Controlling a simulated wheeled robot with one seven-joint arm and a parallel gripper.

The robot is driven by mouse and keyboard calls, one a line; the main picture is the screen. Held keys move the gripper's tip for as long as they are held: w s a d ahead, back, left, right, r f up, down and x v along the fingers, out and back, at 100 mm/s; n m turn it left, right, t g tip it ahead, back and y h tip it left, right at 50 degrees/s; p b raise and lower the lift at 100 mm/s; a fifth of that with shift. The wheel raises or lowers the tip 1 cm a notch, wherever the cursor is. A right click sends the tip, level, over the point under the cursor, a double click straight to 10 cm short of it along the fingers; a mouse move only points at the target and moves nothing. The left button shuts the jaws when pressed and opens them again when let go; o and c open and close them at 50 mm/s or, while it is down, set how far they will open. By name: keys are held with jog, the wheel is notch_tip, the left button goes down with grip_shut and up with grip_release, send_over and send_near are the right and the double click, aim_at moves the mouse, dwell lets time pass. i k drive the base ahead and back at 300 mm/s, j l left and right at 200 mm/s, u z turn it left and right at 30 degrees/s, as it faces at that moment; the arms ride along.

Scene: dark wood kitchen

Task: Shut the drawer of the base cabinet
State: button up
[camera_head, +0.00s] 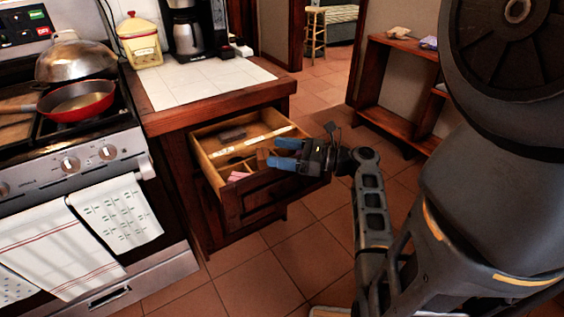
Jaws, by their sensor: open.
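The drawer (241,203) of the dark wood base cabinet (184,180) is pulled out beneath a white tiled counter top. Several small items lie inside its light wood compartments. My gripper (276,154) has blue fingertips and is open. It is at the right front of the drawer, over or beside the front panel's upper edge. I cannot tell whether it touches the panel. My wrist hides the right end of the drawer front.
A stove (75,165) with a red pan (76,101) and hanging towels stands left of the cabinet. A coffee maker (194,30) and a yellow canister (140,45) stand on the counter. A wooden shelf (398,125) is at the back right. Tiled floor (258,272) is clear in front.

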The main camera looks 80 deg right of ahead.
aim_at(245, 201)
jog(key=z, duration=1.25)
jog(key=k+j, duration=0.1)
jog(key=j, duration=0.2)
jog(key=k+j+u, duration=0.1)
jog(key=j, duration=0.25)
jog(key=k+j, duration=0.1)
jog(key=j, duration=0.2)
